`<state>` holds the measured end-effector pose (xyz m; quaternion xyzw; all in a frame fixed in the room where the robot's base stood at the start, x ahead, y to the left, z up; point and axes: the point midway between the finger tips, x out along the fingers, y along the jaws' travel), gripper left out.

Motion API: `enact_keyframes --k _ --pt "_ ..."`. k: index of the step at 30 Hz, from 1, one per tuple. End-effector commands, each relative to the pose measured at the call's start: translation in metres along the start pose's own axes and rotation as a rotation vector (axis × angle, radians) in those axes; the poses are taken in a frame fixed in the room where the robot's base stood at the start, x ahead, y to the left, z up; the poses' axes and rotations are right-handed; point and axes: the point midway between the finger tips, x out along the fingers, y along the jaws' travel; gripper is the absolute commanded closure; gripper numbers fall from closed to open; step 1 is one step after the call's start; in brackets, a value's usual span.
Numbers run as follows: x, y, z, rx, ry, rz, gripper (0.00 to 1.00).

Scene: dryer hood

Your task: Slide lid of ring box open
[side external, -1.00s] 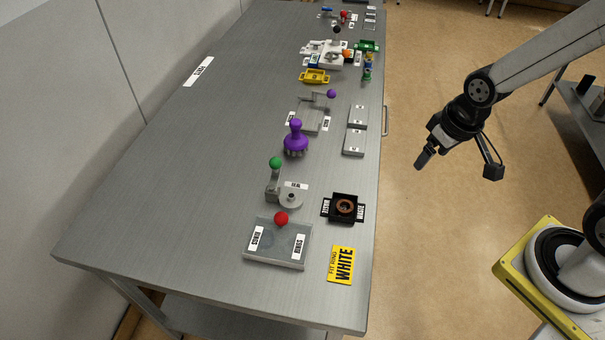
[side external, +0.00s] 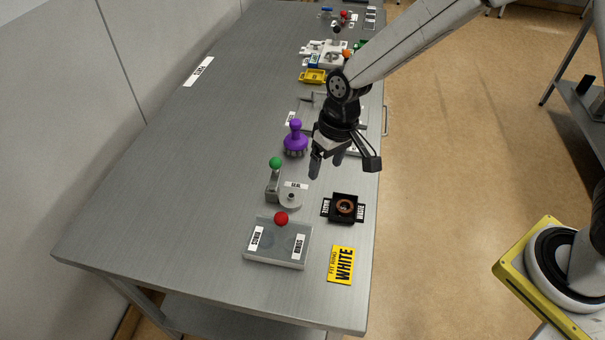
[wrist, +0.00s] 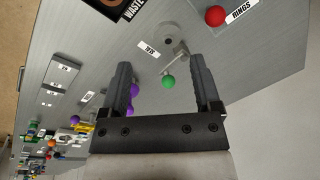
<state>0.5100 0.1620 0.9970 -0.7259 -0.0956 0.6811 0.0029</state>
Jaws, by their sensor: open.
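The ring box (side external: 277,246) is a flat grey box near the front of the table, with labels on its top, one reading RINGS. A red ball knob (side external: 281,217) sits at the back edge of its lid. In the wrist view the red knob (wrist: 215,16) is at the top right, beside the RINGS label, and part of the box is cut off. My gripper (side external: 327,166) is open and empty, in the air above the table, behind and to the right of the box. Its two fingers (wrist: 163,76) show apart in the wrist view.
A grey fixture with a green ball (side external: 275,163) stands behind the box, near the SEAL label. A black tray with a copper ring (side external: 345,208) and a yellow WHITE card (side external: 341,265) lie to the right. A purple knobbed tool (side external: 295,140) stands farther back.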

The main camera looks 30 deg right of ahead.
Motion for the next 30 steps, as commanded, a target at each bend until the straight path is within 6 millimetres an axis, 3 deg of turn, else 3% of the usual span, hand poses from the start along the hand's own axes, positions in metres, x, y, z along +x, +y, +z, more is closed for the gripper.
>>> enact_keyframes --k 3,10,23,30 --pt "0.019 -0.033 -0.012 -0.027 -0.035 -0.025 0.19" --pt "0.041 -0.072 -0.021 -0.053 -0.077 -0.055 0.19" --pt "0.048 -0.079 -0.021 -0.057 -0.084 -0.06 0.19" --pt "0.066 -0.08 -0.019 -0.057 -0.086 -0.059 0.19"
